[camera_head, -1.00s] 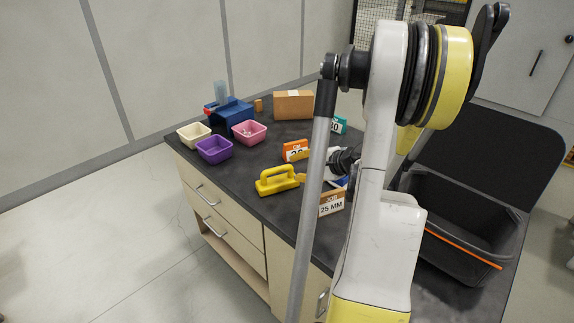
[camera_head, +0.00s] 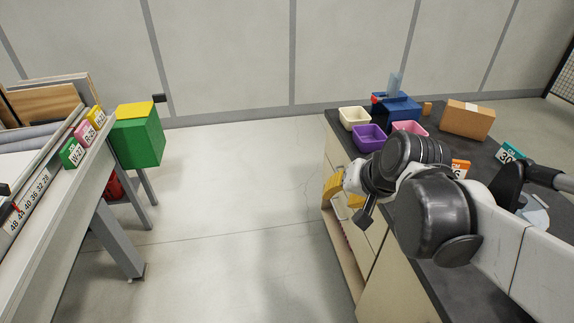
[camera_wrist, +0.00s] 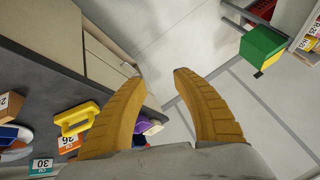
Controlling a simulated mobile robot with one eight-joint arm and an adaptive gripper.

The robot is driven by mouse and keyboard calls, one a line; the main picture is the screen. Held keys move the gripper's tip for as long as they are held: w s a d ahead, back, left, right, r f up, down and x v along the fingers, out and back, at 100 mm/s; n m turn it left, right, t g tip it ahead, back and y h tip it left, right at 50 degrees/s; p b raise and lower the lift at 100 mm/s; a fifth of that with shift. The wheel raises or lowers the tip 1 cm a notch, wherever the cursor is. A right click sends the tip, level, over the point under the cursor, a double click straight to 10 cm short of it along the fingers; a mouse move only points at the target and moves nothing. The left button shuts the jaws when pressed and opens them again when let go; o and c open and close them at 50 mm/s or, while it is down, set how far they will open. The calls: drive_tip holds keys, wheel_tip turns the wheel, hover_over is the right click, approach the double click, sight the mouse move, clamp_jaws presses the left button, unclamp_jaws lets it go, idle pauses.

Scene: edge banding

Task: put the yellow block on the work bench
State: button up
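A yellow block with a raised handle (camera_wrist: 76,118) lies on the dark-topped counter (camera_wrist: 20,75), at the left of the wrist view. In the head view my arm hides it. My gripper (camera_wrist: 157,76) is open, with nothing between its two yellow fingers. In the head view my gripper (camera_head: 345,192) hangs at the counter's left edge, over the drawer fronts. It is apart from the yellow block. A second bench (camera_head: 78,190) with labelled edges stands at the left, and a green box with a yellow top (camera_head: 138,138) is at its far end.
Purple (camera_head: 369,138), cream (camera_head: 355,117) and pink (camera_head: 409,128) bins, a blue device (camera_head: 397,108) and a cardboard box (camera_head: 467,119) stand on the counter. Orange (camera_head: 460,168) and teal (camera_head: 508,154) number signs are near my arm. Clear floor (camera_head: 230,220) separates the benches.

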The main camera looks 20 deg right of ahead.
drive_tip(key=s+a+n, duration=0.5)
drive_tip(key=a+n, duration=0.1)
drive_tip(key=a, duration=0.1)
drive_tip(key=shift+s+r+h, duration=0.2)
drive_tip(key=shift+s+h, duration=0.1)
drive_tip(key=shift+s, duration=0.1)
idle(0.6)
